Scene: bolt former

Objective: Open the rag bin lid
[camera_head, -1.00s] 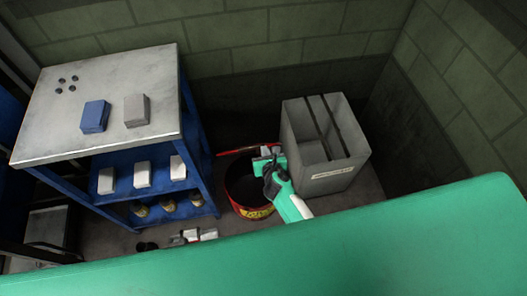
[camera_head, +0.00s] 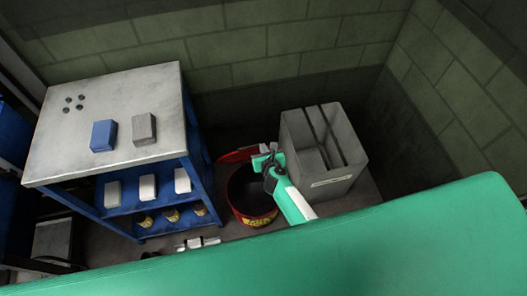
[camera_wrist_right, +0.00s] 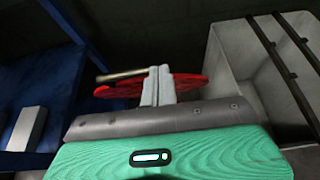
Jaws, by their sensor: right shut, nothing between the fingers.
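The rag bin (camera_head: 250,205) is a red drum with a yellow label, standing on the floor between the shelf unit and a grey box. Its mouth is open and dark inside. Its red lid (camera_head: 238,154) is swung up at the bin's back edge; in the right wrist view the lid (camera_wrist_right: 188,82) is a flattened red disc behind the fingers, with a brass-coloured bar (camera_wrist_right: 120,75) at its left. My right gripper (camera_head: 267,149) is over the bin's back right side, fingers shut and empty (camera_wrist_right: 158,84). Whether they touch the lid I cannot tell. My left gripper is out of view.
A blue shelf unit with a grey top (camera_head: 70,150) holding boxes stands left of the bin. A tall grey open box (camera_head: 330,185) with dark bars stands close on the right. The brick wall (camera_head: 300,40) is behind. Small pale items (camera_head: 198,243) lie on the floor in front.

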